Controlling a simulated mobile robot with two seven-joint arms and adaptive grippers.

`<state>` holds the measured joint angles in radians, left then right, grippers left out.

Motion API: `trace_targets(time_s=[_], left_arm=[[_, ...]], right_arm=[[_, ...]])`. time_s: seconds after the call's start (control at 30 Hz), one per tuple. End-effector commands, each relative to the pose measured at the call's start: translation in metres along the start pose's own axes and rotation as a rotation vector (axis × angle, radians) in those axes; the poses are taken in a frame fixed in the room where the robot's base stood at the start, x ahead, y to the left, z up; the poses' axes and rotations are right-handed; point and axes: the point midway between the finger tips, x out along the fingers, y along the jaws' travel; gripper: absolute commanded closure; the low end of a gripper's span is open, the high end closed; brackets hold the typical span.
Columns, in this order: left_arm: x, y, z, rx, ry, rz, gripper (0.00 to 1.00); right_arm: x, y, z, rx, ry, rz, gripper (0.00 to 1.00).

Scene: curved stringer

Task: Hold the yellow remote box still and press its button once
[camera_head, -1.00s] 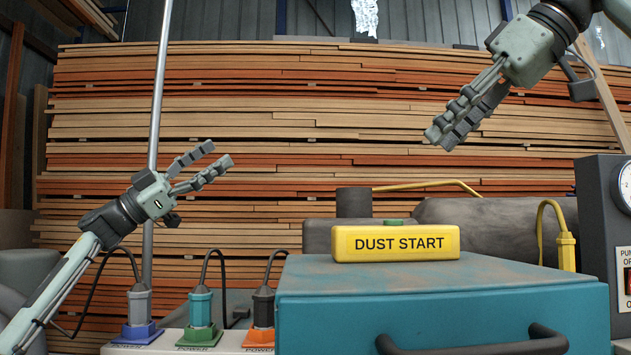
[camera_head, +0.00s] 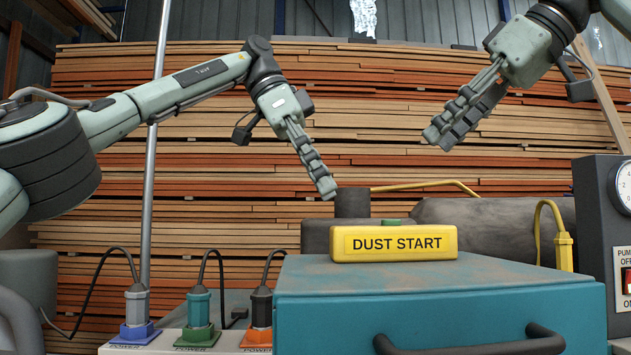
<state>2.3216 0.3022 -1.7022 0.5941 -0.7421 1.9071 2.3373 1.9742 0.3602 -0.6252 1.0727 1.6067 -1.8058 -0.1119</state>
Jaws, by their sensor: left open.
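The yellow remote box (camera_head: 394,245), labelled DUST START, lies on top of a teal cabinet (camera_head: 440,305). Its green button (camera_head: 398,222) shows as a low cap on the box's top face. My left gripper (camera_head: 328,190) is open, seen nearly edge-on, with its fingers pointing down and right. In the picture it is above the box's left end and apart from it. My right gripper (camera_head: 437,138) hangs above and right of the box, pointing down-left, and touches nothing. Its fingers overlap, so I cannot tell whether it is open or shut.
Several plugs in coloured power sockets (camera_head: 199,333) stand left of the cabinet, with dark cables looping up. A yellow plug and cable (camera_head: 563,245) stand behind the cabinet's right side. A grey gauge panel (camera_head: 603,260) is at far right. A dark handle (camera_head: 470,345) is on the cabinet front.

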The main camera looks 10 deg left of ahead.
Motion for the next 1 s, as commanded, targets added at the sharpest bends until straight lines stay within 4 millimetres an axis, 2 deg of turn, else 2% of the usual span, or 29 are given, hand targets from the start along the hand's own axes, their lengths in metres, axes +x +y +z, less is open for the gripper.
trace_targets(time_s=[0.13, 0.27, 0.7, 1.0], left_arm=[[-0.008, 0.002, 0.006, -0.073, -0.102, -0.052, 0.21], [-0.003, 0.002, 0.01, -0.092, -0.128, -0.062, 0.21], [0.056, -0.002, 0.017, -0.089, -0.124, -0.061, 0.21], [0.068, -0.003, 0.018, -0.09, -0.122, -0.062, 0.21]], right_arm=[[0.0, 0.0, 0.0, 0.0, 0.0, 0.0, 0.66], [0.0, 0.0, 0.0, 0.0, 0.0, 0.0, 0.66], [0.0, 0.0, 0.0, 0.0, 0.0, 0.0, 0.66], [0.0, 0.0, 0.0, 0.0, 0.0, 0.0, 0.66]])
